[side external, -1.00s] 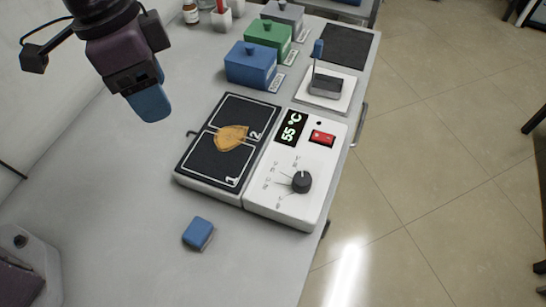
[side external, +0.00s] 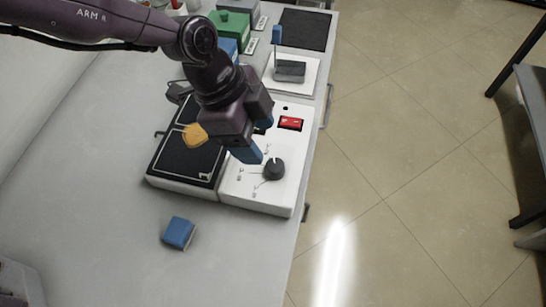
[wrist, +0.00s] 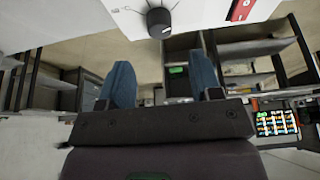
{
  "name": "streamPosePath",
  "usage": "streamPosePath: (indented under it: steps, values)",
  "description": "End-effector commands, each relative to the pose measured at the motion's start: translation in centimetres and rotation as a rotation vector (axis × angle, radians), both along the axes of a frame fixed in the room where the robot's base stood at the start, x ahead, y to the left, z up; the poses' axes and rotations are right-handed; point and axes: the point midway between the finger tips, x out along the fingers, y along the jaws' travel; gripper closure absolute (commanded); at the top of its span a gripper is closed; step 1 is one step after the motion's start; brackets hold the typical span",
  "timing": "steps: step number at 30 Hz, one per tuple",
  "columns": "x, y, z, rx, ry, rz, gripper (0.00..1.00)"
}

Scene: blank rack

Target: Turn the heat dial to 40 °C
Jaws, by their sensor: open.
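The black round heat dial (side external: 274,169) sits on the white control panel (side external: 262,196), with scale lines and small labels to its left. A pale mark shows near its upper edge; its setting is too small to read. My gripper (side external: 256,137) is open, its blue fingers above the panel, up and left of the dial and apart from it. It hides most of the display. In the wrist view the dial (wrist: 158,20) is at the top, beyond and between the two open fingers (wrist: 162,78), with nothing between them.
A black plate (side external: 184,158) with an orange-brown item (side external: 194,135) adjoins the panel's left side. A red switch (side external: 290,123) is above the dial. A blue block (side external: 179,232) lies in front on the bench. A white stand (side external: 290,72) is behind; the bench edge is close on the right.

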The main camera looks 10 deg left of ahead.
Motion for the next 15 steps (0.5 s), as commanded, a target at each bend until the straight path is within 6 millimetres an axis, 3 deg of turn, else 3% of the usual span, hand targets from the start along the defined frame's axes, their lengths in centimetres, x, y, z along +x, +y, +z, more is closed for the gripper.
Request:
streamPosePath:
  steps: [6,15]
  values:
    - [-0.1,-1.7,-4.2,0.003,0.002,-0.002,0.41]
    - [0.0,-2.8,-6.7,0.001,0.000,0.000,0.41]
